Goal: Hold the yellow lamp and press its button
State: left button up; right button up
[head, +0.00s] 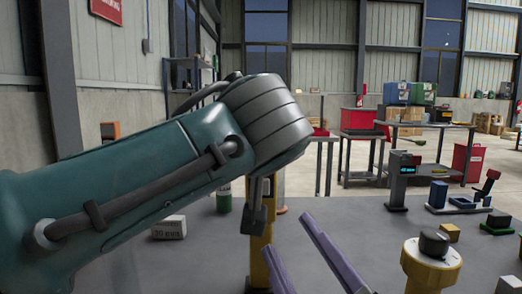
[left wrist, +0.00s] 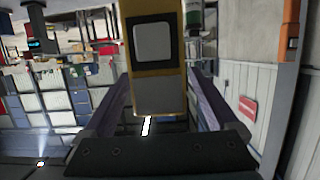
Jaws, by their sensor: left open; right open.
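The yellow lamp (head: 261,255) stands upright on the grey table, partly hidden behind my left arm's wrist. In the left wrist view its yellow body (left wrist: 151,92) with a black-framed pale square panel (left wrist: 153,43) fills the middle. My left gripper (left wrist: 158,80) is open, with its purple fingers on either side of the lamp's body; I cannot tell whether they touch it. In the head view my left arm covers most of that gripper. My right gripper (head: 288,233) is open and empty, with its purple fingers in front of and to the right of the lamp. I cannot make out the button for certain.
A yellow cylinder with a black knob (head: 432,262) stands right of my right gripper. A white box (head: 169,227) and green can (head: 224,199) are behind my left arm.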

pick_arm(q)
jog(key=shift+c, duration=0.4)
grip_shut()
jog(key=c, duration=0.6)
grip_release()
grip_shut()
pick_arm(e)
grip_shut()
dwell(3.4)
